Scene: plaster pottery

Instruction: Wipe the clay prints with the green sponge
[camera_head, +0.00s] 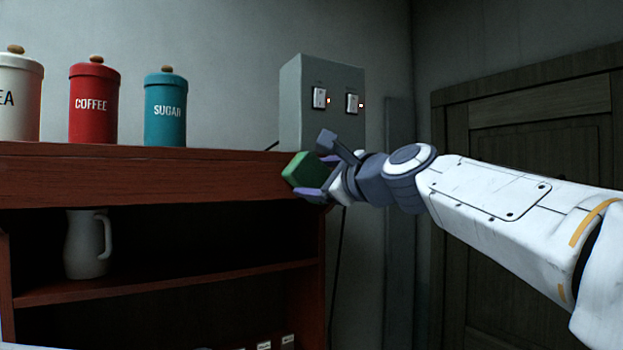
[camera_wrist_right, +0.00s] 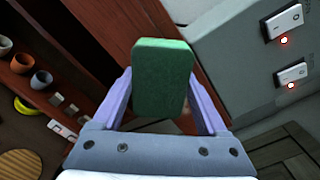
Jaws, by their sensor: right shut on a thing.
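My right gripper (camera_head: 317,178) is shut on the green sponge (camera_head: 303,171) beside the right end of the wooden shelf's top board. In the right wrist view the sponge (camera_wrist_right: 163,78) stands between the two purple fingers of the gripper (camera_wrist_right: 165,100). The sponge is a dark green block with rounded corners. I cannot tell whether it touches the shelf edge. No clay prints can be made out in either view. My left gripper is not in view.
A grey switch box (camera_head: 322,95) with two lit switches is on the wall behind the gripper. Canisters, including a red one (camera_head: 94,103) and a teal one (camera_head: 165,110), stand on the shelf (camera_head: 200,178). A white jug (camera_head: 86,245) stands below. A dark door (camera_head: 540,130) is at right.

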